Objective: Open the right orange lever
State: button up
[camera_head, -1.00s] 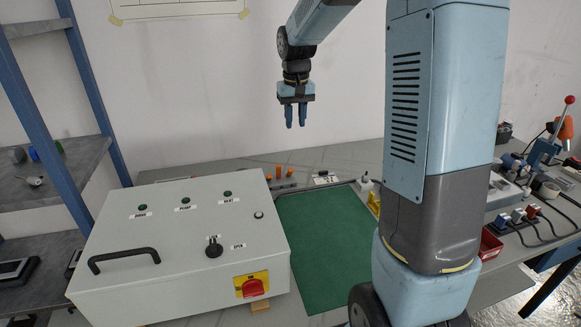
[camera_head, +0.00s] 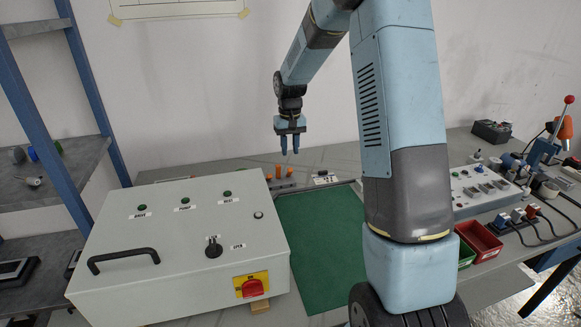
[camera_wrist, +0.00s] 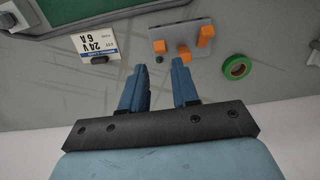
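Several orange levers stand on a grey block at the back of the bench, just behind the cabinet's far right corner in the head view. The right orange lever (camera_head: 290,171) is nearest the white label. The wrist view faces the other way, so the same lever (camera_wrist: 160,46) appears leftmost on the grey plate (camera_wrist: 172,34). My gripper (camera_head: 290,151) points down above the levers, apart from them. In the wrist view its fingers (camera_wrist: 157,66) are spread with nothing between them, and the right lever lies just beyond the fingertips.
A grey control cabinet (camera_head: 180,240) with a black handle stands front left. A green mat (camera_head: 318,245) lies flat beside it.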

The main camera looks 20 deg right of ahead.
aim_at(289, 172)
notch_tip(289, 172, down, 8)
jog(key=shift+r, duration=0.2)
jog(key=shift+c, duration=0.2)
